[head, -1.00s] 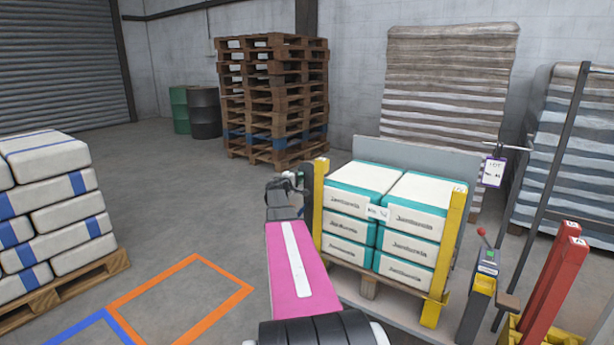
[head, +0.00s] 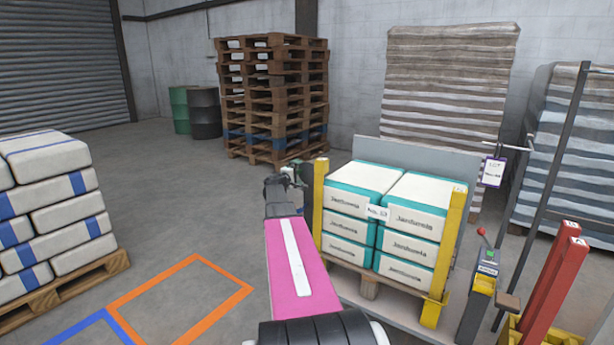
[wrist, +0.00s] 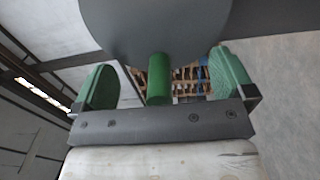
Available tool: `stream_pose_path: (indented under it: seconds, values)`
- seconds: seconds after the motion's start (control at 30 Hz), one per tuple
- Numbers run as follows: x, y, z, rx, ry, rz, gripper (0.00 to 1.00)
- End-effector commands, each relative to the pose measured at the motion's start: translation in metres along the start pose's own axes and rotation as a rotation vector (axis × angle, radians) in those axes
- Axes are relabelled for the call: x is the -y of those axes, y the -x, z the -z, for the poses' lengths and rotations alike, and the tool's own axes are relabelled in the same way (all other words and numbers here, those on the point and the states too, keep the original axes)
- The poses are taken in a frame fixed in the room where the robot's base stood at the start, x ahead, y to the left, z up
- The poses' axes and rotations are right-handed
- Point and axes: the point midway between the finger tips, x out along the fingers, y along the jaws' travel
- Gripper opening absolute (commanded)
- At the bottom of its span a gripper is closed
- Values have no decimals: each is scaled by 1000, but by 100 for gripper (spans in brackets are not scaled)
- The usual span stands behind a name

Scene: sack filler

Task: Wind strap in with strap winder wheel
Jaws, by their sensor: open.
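A dark grey disc, which looks like the winder wheel (wrist: 150,22), fills the top of the wrist view. A green peg-like handle (wrist: 158,80) sticks out below it. My gripper (wrist: 166,84) is open, with one green-padded finger on each side of the handle. Gaps show between the handle and both pads. In the head view my gripper (head: 283,186) is beside the left yellow post (head: 319,210), with a bit of green at its tip. The wheel is hard to make out there, and I cannot make out the strap.
White-and-teal sacks (head: 410,222) stand stacked between the yellow posts. A control post (head: 480,290) with a red-knobbed lever and red uprights (head: 555,280) are at right. Stacked pallets (head: 273,100) stand behind. A sack pile (head: 55,210) is at left. Floor between is clear.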

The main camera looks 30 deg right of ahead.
Motion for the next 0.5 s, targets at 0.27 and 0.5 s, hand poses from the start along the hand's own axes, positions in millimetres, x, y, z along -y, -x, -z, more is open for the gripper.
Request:
stream_pose_path:
  seconds: [0.27,0.5]
  values:
    - [0,0,0,0,0,1,100]
    - [0,8,-1,-1,0,1,100]
